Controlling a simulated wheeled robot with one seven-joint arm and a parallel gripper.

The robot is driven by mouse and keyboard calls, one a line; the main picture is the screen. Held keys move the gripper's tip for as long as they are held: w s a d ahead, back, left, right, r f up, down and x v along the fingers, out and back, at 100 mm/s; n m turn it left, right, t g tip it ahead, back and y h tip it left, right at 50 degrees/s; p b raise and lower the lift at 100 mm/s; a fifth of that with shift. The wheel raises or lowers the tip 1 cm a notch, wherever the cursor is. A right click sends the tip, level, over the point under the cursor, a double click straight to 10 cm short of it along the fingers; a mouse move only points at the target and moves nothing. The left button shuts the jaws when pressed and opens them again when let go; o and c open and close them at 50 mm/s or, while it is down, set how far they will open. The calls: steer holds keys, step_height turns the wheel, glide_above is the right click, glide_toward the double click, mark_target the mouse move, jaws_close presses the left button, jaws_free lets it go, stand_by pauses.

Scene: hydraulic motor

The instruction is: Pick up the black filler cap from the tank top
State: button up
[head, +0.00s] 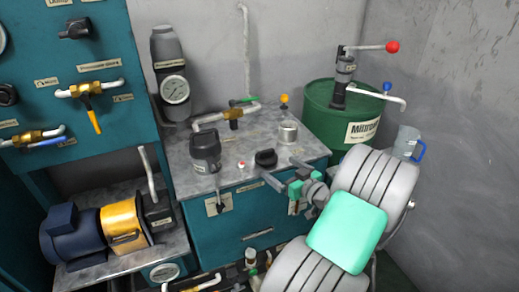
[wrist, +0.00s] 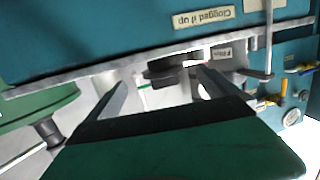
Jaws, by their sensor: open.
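The black filler cap (head: 265,158) sits on the grey tank top (head: 240,172), near its front right edge. My gripper (head: 279,169) is open at the right front of the cap, with its two fingers pointing toward it. In the wrist view, which is upside down, the cap (wrist: 165,72) shows between and beyond the two open fingers (wrist: 160,85). The fingers do not appear to touch it. The lower part of that view is filled by my own gripper body.
A silver cylinder (head: 288,132) stands behind the cap, and a dark grey unit (head: 206,150) stands to its left. A small red-topped part (head: 241,165) is nearby. A green drum (head: 340,118) with a red-knobbed lever pump stands at the right. The tank's teal front (head: 250,215) drops below.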

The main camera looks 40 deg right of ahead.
mark_target(267, 158)
steer(key=w, duration=0.2)
steer(key=w+p, duration=0.1)
steer(key=w, duration=0.4)
steer(key=shift+w+f+p, duration=0.1)
steer(key=shift+f+p, duration=0.2)
steer(key=shift+p, duration=0.1)
steer(key=shift+w+d+f, duration=0.15)
steer(key=shift+w, duration=0.25)
steer(key=shift+c, duration=0.5)
steer(key=c, duration=1.4)
